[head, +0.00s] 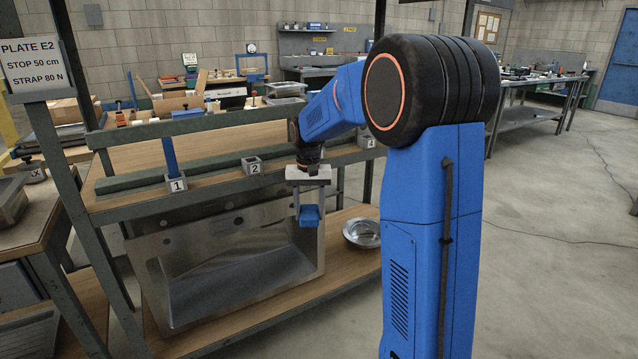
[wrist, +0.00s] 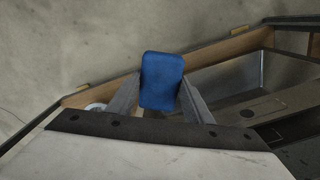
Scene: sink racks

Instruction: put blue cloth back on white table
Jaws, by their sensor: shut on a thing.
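The blue cloth (head: 310,217) hangs in my gripper (head: 309,206), a small blue block-like shape between the two fingers. It also shows in the wrist view (wrist: 162,80), upright between both fingertips. My gripper points down and is shut on it, in the air in front of the rack, above the right part of the steel sink (head: 225,285). I cannot make out a clearly white table in either view.
A steel bowl (head: 362,232) sits on the wooden lower shelf (head: 345,268), right of the sink. A green rack rail (head: 215,164) with numbered blocks runs behind my gripper; a blue upright strip (head: 170,156) stands at block 1. A sign (head: 45,65) stands at left.

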